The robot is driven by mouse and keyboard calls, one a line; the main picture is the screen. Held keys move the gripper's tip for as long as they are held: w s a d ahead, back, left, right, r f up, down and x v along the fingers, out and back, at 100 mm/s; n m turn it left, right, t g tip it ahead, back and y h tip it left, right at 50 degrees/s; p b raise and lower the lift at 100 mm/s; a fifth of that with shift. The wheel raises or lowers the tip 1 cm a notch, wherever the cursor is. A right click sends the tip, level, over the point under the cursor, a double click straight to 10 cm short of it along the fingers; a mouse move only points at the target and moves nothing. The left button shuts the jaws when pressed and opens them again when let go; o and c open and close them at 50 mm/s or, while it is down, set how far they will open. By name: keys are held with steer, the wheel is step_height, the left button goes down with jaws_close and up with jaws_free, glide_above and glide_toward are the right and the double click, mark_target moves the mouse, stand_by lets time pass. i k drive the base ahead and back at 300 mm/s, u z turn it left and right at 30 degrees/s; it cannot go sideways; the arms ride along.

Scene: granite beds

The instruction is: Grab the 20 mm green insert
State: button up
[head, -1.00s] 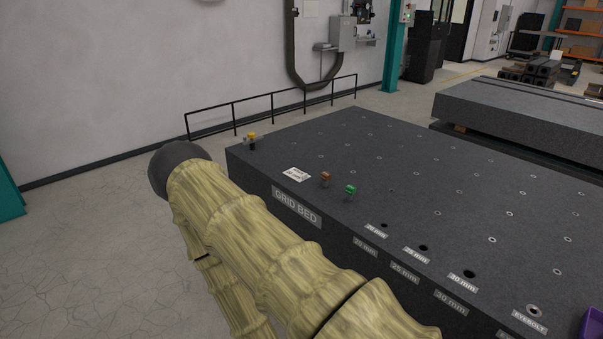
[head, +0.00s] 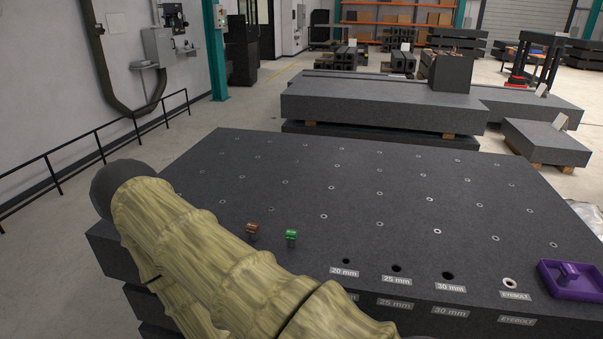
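A small green insert (head: 291,237) stands on the dark granite grid bed (head: 350,190), left of the labelled holes. No size marking can be read on it. A brown insert (head: 252,230) stands just to its left. The hole labelled 20 mm (head: 346,261) is near the bed's front edge, to the right of the green insert. My arm, in a pale ribbed sleeve, crosses the lower left of the head view. My gripper cannot be made out in this view.
Holes labelled 25 mm (head: 396,268) and 30 mm (head: 448,275) and an eyebolt hole (head: 508,283) line the front edge. A purple tray (head: 572,281) sits at the right corner. A black railing (head: 100,150) runs along the left. More granite slabs (head: 380,105) lie behind.

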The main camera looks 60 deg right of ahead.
mark_target(291, 236)
steer(key=z, duration=0.9)
steer(key=i, duration=0.85)
steer(key=z, duration=0.85)
